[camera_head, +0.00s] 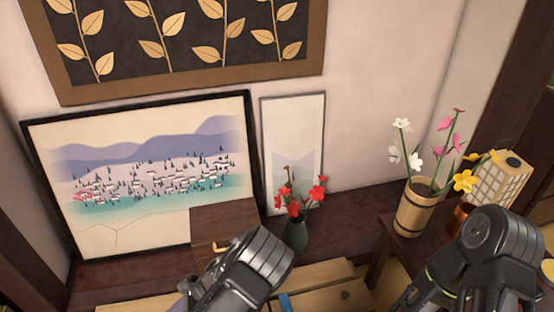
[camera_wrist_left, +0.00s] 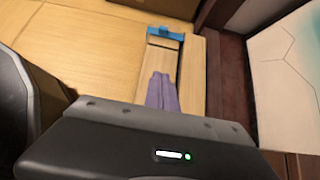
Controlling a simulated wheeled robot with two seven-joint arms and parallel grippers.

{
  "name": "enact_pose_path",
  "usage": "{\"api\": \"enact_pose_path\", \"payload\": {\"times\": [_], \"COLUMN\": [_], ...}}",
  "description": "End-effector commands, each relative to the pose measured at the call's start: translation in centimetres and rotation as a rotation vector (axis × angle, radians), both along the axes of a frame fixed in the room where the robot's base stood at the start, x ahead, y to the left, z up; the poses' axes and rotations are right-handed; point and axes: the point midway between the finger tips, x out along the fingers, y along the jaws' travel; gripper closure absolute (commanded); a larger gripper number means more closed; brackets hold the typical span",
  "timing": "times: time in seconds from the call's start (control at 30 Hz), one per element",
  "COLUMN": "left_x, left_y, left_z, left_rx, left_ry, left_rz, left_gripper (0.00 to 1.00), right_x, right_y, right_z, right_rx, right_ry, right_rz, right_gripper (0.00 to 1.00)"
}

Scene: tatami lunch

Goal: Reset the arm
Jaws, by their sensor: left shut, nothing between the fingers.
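My left arm (camera_head: 245,270) comes in at the bottom middle of the head view, with its wrist in front of a dark wooden box. In the left wrist view, my left gripper (camera_wrist_left: 162,92) shows two purple fingers pressed together with nothing between them. They are over a narrow light-wood piece with a blue end (camera_wrist_left: 166,34); I cannot tell whether they touch it. My right arm (camera_head: 490,255) stands at the lower right of the head view, in front of the shelf with flowers.
A dark green vase with red flowers (camera_head: 296,232) stands close to the right of my left arm. A wooden bucket with flowers (camera_head: 416,210) and a paper lantern (camera_head: 500,178) stand near my right arm. A framed landscape picture (camera_head: 150,150) leans on the wall.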

Motion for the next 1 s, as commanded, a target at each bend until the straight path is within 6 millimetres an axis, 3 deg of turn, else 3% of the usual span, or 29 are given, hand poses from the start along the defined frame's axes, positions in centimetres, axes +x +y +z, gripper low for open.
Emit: {"api": "enact_pose_path", "payload": {"times": [0.33,0.53,0.77,0.9,1.0], "left_x": [-5.0,-9.6,-15.5,-17.7,-18.2], "left_y": [-1.2,-3.8,-10.4,-15.7,-18.9], "left_z": [-3.5,-6.3,-8.4,-7.8,-6.5], "left_rx": [-0.121,-0.239,-0.415,-0.518,-0.575], "left_ry": [-0.043,-0.100,-0.217,-0.312,-0.382], "left_rz": [0.159,0.340,0.685,0.952,1.135], "left_gripper": [1.00,1.00,1.00,1.00,1.00], "right_x": [0.0,0.0,0.0,0.0,0.0], "right_y": [0.0,0.0,0.0,0.0,0.0], "right_z": [0.0,0.0,0.0,0.0,0.0], "right_rx": [0.000,0.000,0.000,0.000,0.000], "right_ry": [0.000,0.000,0.000,0.000,0.000], "right_rz": [0.000,0.000,0.000,0.000,0.000], "right_gripper": [0.64,0.64,0.64,0.64,0.64]}}
